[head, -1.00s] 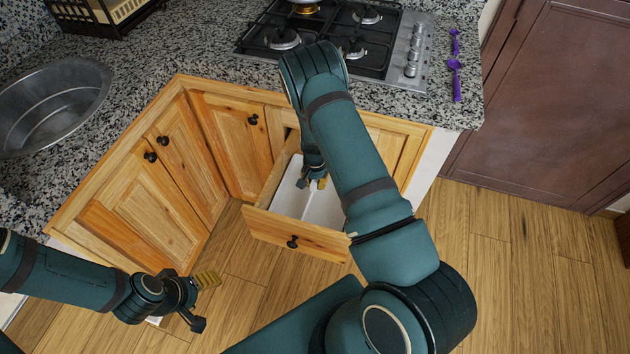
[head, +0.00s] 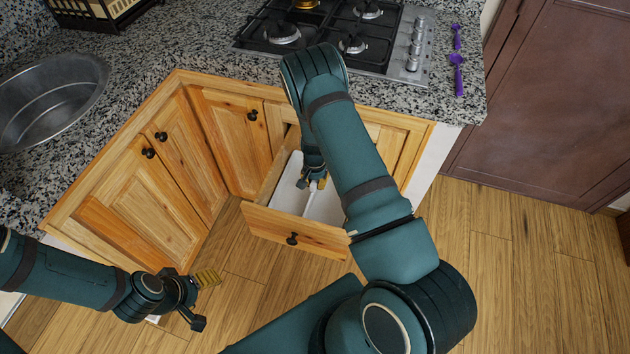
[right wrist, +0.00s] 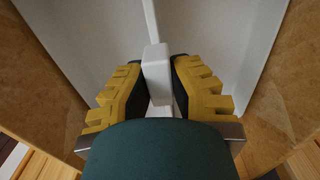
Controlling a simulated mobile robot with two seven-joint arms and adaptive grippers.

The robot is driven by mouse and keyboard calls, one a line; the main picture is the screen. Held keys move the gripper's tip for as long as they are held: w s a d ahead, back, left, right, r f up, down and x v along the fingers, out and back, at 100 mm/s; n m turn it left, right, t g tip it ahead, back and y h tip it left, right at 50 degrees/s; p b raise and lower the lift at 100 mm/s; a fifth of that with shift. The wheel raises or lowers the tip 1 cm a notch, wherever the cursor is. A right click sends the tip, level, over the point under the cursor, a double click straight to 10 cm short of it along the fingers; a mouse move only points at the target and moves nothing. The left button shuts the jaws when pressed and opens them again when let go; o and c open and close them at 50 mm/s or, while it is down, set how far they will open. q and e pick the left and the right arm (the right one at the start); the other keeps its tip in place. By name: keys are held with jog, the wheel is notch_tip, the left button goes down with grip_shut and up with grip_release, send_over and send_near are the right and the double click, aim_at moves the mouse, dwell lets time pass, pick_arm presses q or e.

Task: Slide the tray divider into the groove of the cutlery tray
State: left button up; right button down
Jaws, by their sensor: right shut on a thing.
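The white cutlery tray (head: 288,199) lies inside the pulled-out wooden drawer; its pale floor fills the right wrist view (right wrist: 92,35). My right gripper (head: 312,183) is down in the drawer, over the tray. In the right wrist view its yellow-padded fingers are shut on a white block-like part, the tray divider (right wrist: 157,68). A thin white strip runs beyond it; I cannot tell whether it is divider or tray. The groove and the divider's lower edge are hidden. My left gripper (head: 207,301) is open and empty, over the floor at lower left.
The drawer front (head: 290,232) and its wooden sides surround the tray closely. The granite counter (head: 190,50) holds a hob (head: 335,25), a sink (head: 50,100) and purple utensils (head: 457,75). The wooden floor at right is clear.

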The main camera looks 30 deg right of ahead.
jog(key=shift+f, duration=0.45)
jog(key=c, duration=0.9)
grip_release()
jog(key=shift+c, duration=0.2)
jog(key=shift+r, duration=0.1)
jog(key=shift+r, duration=0.1)
notch_tip(320, 180, up, 12)
